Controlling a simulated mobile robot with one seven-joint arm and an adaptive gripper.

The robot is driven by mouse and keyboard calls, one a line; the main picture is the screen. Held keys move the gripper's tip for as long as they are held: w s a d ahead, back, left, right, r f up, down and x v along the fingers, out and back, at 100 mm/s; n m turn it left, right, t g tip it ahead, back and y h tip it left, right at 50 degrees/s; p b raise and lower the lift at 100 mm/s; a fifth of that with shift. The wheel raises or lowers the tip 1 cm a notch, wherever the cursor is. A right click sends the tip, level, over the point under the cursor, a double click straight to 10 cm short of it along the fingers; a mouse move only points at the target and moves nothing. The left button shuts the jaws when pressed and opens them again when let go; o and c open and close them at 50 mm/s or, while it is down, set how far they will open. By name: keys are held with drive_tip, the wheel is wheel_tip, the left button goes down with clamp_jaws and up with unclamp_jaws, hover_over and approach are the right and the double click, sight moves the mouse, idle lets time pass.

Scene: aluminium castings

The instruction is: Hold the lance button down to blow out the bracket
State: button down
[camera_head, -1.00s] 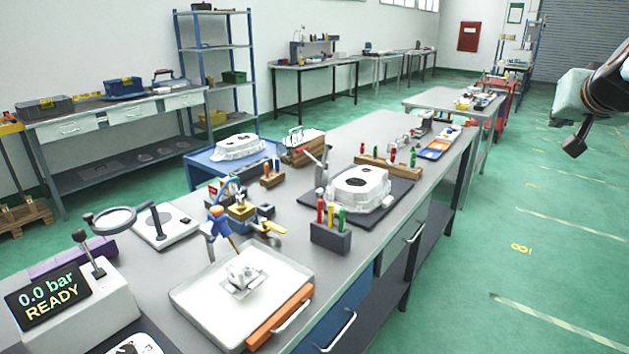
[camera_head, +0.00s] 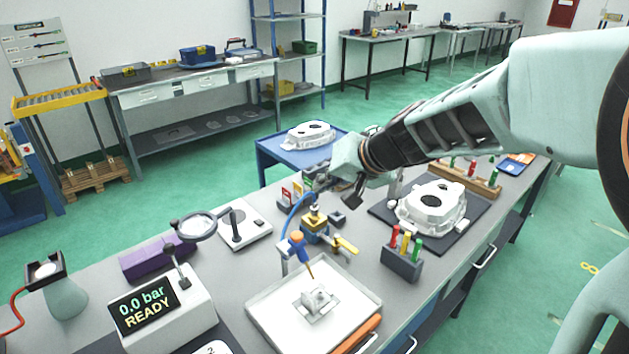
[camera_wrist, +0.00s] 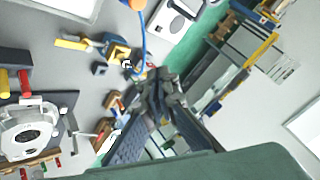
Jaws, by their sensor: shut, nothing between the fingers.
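The small bracket (camera_head: 316,300) sits in a white tray (camera_head: 262,312) at the front of the bench in the head view. The lance (camera_head: 298,244) stands over the tray, an orange and blue body with a thin nozzle slanting down toward the bracket and a blue hose. I cannot make out its button clearly. In the wrist view the lance's orange part (camera_wrist: 137,4) shows at the top edge. My gripper (camera_head: 352,199) is shut and empty, above the bench to the right of and beyond the lance, apart from it. In the wrist view my fingers (camera_wrist: 160,88) are together.
A display box (camera_head: 158,307) reads 0.0 bar READY. A magnifier (camera_head: 200,227) stands left of the lance. A block of coloured-handled tools (camera_head: 402,262) and a large casting (camera_head: 432,206) on a dark mat are right. A yellow-handled valve (camera_head: 345,245) is close by the lance.

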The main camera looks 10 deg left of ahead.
drive_tip(key=g, duration=0.1)
hover_over(299, 236)
drive_tip(key=shift+f+n+y+p, duration=0.1)
drive_tip(key=shift+n+y+p, duration=0.2)
drive_tip(key=shift+y, duration=0.1)
drive_tip(key=shift+f, duration=0.1)
wheel_tip(299, 236, down, 7)
drive_tip(key=b, duration=0.5)
drive_tip(key=shift+f+b, duration=0.8)
drive_tip(key=shift+b, duration=0.4)
drive_tip(key=shift+f, duration=0.1)
drive_tip(key=shift+f+b, duration=0.3)
drive_tip(key=shift+b, duration=0.45)
